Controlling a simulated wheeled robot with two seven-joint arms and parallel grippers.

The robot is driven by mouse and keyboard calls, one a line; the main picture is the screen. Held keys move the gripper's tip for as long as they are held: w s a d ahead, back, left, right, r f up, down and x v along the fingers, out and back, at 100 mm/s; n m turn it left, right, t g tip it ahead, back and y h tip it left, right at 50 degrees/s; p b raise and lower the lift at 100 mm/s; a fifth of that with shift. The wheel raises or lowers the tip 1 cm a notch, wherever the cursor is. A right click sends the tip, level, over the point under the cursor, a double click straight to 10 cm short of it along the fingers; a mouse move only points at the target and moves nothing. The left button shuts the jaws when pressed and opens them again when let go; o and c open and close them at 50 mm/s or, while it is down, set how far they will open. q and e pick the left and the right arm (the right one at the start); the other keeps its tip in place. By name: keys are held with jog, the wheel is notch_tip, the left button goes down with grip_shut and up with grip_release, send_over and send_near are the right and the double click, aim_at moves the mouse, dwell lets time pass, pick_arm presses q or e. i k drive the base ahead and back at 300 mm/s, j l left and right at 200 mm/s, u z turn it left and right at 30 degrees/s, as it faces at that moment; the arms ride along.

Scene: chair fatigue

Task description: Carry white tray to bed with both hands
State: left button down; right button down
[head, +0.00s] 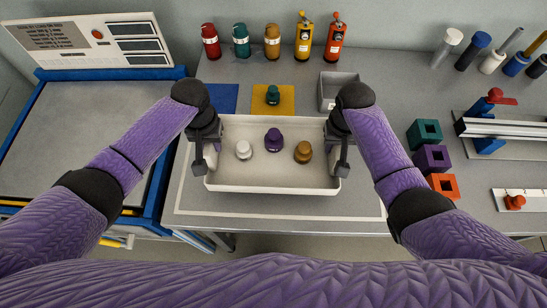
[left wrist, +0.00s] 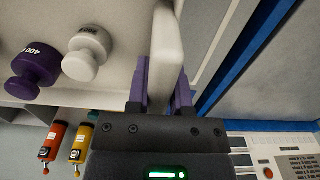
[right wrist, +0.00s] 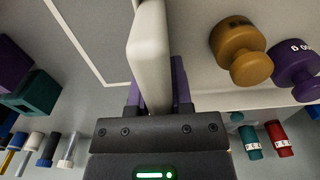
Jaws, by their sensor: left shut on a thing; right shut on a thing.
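The white tray (head: 270,178) is in the middle of the head view, over the front of the grey table. It holds a white weight (head: 243,150), a purple weight (head: 273,140) and a brown weight (head: 303,152), all upright. My left gripper (head: 203,160) is shut on the tray's left rim, which shows between its fingers in the left wrist view (left wrist: 166,60). My right gripper (head: 341,160) is shut on the right rim, seen in the right wrist view (right wrist: 151,60). I cannot tell whether the tray touches the table.
A blue-framed machine with a grey flat bed (head: 85,130) and a control panel (head: 95,40) stands at left. A teal weight (head: 272,96) sits on a yellow square behind the tray. A grey bin (head: 336,90), coloured blocks (head: 432,158) and several bottles (head: 272,42) occupy the table.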

aim_at(93, 132)
jog(key=k, duration=1)
